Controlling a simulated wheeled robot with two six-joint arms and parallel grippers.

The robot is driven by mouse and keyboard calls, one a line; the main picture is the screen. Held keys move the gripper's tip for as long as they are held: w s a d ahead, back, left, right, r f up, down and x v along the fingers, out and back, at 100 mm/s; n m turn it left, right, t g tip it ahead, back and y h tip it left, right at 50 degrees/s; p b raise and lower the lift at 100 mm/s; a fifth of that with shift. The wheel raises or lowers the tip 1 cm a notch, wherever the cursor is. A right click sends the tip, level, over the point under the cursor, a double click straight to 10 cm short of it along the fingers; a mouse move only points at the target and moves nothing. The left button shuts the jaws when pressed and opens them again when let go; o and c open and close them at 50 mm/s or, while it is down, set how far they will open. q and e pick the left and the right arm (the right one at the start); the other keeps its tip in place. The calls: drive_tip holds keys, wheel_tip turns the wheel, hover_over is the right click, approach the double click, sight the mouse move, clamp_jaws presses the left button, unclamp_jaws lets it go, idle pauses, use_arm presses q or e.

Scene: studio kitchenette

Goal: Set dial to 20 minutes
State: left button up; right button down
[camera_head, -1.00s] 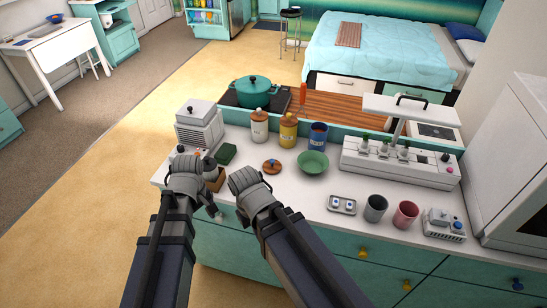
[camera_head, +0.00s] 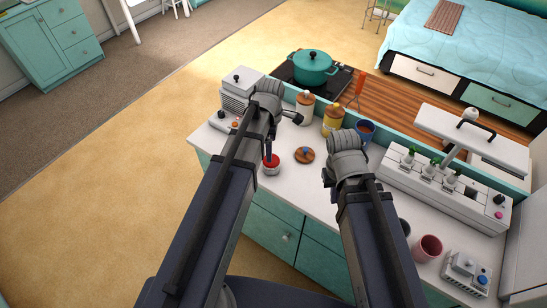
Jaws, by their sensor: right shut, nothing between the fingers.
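I cannot tell which knob is the minute dial, and no minute marks can be read. A small round red-and-white piece (camera_head: 271,165) sits at the counter's front left, with a dark upright part above it. A grey-white appliance (camera_head: 237,88) at the back left has a black knob on top. A small white unit (camera_head: 467,274) at the right has a blue knob.
A round wooden piece (camera_head: 304,155) with a blue knob lies between my arms. Canisters (camera_head: 306,107) and a teal pot (camera_head: 312,67) stand behind. A long white unit (camera_head: 445,185) and a pink cup (camera_head: 427,248) are at the right. My right arm hides part of the counter.

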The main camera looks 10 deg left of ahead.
use_arm(q)
wheel_tip(320, 180, down, 7)
drive_tip(key=b, duration=0.6)
drive_tip(key=shift+f+b, duration=0.15)
drive_tip(key=shift+b, duration=0.25)
use_arm(e)
wheel_tip(320, 180, down, 7)
drive_tip(key=shift+f, duration=0.15)
use_arm(q)
drive_tip(key=c, duration=1.3)
